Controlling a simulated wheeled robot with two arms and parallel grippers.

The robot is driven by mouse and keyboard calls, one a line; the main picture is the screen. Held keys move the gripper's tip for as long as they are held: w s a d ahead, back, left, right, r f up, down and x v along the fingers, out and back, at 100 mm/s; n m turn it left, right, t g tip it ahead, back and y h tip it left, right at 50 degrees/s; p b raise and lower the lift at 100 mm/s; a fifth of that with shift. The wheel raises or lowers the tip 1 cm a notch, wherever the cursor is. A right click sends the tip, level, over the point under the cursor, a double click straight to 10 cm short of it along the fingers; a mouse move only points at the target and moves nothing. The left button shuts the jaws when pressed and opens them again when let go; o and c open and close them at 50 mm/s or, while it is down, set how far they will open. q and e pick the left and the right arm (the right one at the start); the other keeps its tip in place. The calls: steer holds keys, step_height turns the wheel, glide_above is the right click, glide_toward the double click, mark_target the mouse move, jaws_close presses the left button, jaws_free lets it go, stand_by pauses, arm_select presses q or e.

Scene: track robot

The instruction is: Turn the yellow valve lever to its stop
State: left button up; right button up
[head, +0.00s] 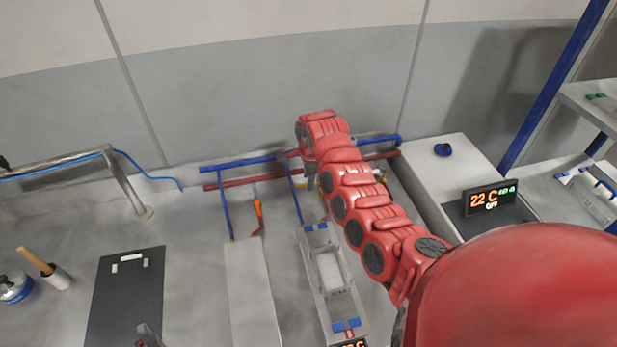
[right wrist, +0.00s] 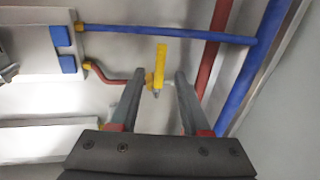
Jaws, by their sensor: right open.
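The yellow valve lever (right wrist: 161,57) shows in the right wrist view as a short upright bar. It stands just beyond and between the two fingertips of my right gripper (right wrist: 160,78), which is open with nothing between its fingers. A yellow fitting sits at the lever's lower end, on a thin red pipe. In the head view my right gripper (head: 312,183) hangs down near the pipes at the wall, and my arm hides most of the lever's place. A grey tip at the bottom edge looks like my left gripper (head: 148,335); its fingers cannot be made out.
A blue pipe (right wrist: 190,33) crosses behind the lever, and a thick red pipe (right wrist: 214,55) runs close to the right finger. In the head view a long grey tray (head: 309,260) lies below my right arm. A white cabinet (head: 435,178) stands to the right.

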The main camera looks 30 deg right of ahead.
steer(key=shift+w+f, duration=0.1)
steer(key=shift+f, duration=0.45)
steer(key=shift+c, duration=0.2)
jaws_close()
stand_by(1.0)
